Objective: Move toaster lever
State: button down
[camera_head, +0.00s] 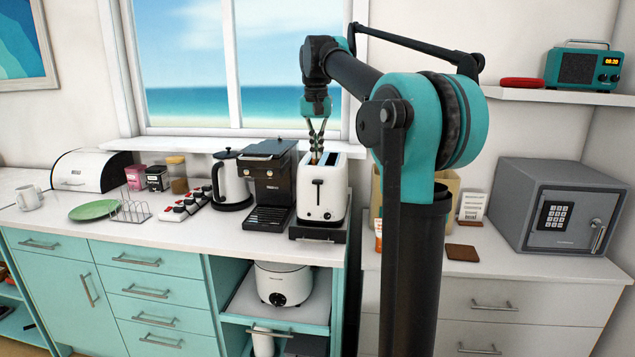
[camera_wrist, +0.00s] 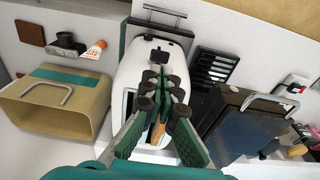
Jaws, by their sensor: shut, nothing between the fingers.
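The white toaster (camera_head: 322,203) stands upright on a dark base (camera_head: 318,233) on the counter, with its front facing me. Its black lever (camera_head: 318,184) is high on the front face, above a round knob. My gripper (camera_head: 316,158) points down over the toaster's slots, fingers shut and empty. In the wrist view the toaster (camera_wrist: 134,66) lies under my gripper (camera_wrist: 163,70), whose tips point toward the front end. Something brown, perhaps bread, shows at the slots. I cannot tell whether the fingertips touch the toaster.
A black coffee machine (camera_head: 268,183) stands close to the left of the toaster, with a kettle (camera_head: 231,182) beyond it. The window is behind. A grey safe (camera_head: 558,208) is at the right.

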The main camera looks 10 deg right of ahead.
aim_at(317, 181)
jog(key=shift+r, duration=0.15)
jog(key=shift+w+d+f, duration=0.1)
jog(key=shift+w+f, duration=0.1)
jog(key=shift+f, duration=1.6)
jog(key=shift+w+f, duration=0.15)
jog(key=shift+f, duration=1.6)
notch_tip(317, 181, down, 6)
jog(key=s+a, duration=0.1)
jog(key=s, duration=0.1)
jog(key=shift+s, duration=0.4)
notch_tip(317, 181, up, 12)
jog(key=s, duration=0.1)
jog(key=shift+a, duration=0.15)
